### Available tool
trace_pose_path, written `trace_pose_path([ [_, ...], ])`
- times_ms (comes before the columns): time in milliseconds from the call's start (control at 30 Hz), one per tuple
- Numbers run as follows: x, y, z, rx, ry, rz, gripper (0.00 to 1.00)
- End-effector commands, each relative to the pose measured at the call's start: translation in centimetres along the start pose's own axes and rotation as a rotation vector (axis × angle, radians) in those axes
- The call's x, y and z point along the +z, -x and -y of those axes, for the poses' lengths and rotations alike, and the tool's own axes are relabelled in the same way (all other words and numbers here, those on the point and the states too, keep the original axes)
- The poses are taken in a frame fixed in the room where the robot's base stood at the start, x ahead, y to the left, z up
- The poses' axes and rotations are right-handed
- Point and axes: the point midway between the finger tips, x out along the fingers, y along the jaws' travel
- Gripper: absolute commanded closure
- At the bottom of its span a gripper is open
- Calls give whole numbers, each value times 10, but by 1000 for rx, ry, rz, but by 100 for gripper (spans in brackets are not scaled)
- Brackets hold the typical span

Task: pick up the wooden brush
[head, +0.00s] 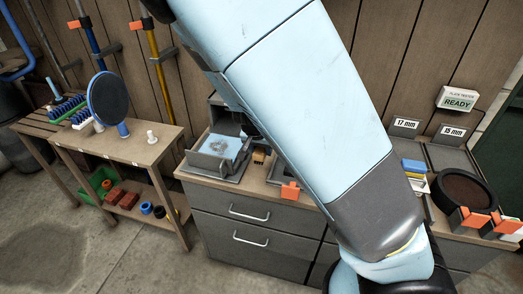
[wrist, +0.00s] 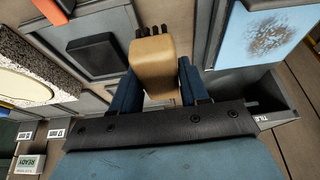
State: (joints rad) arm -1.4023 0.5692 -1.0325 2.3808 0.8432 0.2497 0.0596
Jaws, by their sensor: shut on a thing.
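My gripper (wrist: 158,86) is in the middle of the wrist view, its two blue fingers shut on the sides of the wooden brush (wrist: 153,62). The brush has a tan wooden body, with dark bristles showing at its far end. In the head view a small tan piece, which looks like the brush (head: 260,156), shows just right of the tile stand. My arm hides most of the gripper there. I cannot tell whether the brush touches the worktop.
A light blue tile with a dark smudge (wrist: 262,36) lies right of the gripper, in a stand (head: 205,163) on the grey cabinet. A dark square pad (wrist: 95,56) lies to its left. A round dark dish (head: 463,189) and a READY sign (head: 458,100) are at the right.

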Motion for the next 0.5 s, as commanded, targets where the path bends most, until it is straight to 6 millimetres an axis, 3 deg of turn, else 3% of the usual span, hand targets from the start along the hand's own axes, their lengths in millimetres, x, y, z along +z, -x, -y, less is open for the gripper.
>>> trace_pose_path([
  [500,42,46,-14,-2,2,0,87],
])
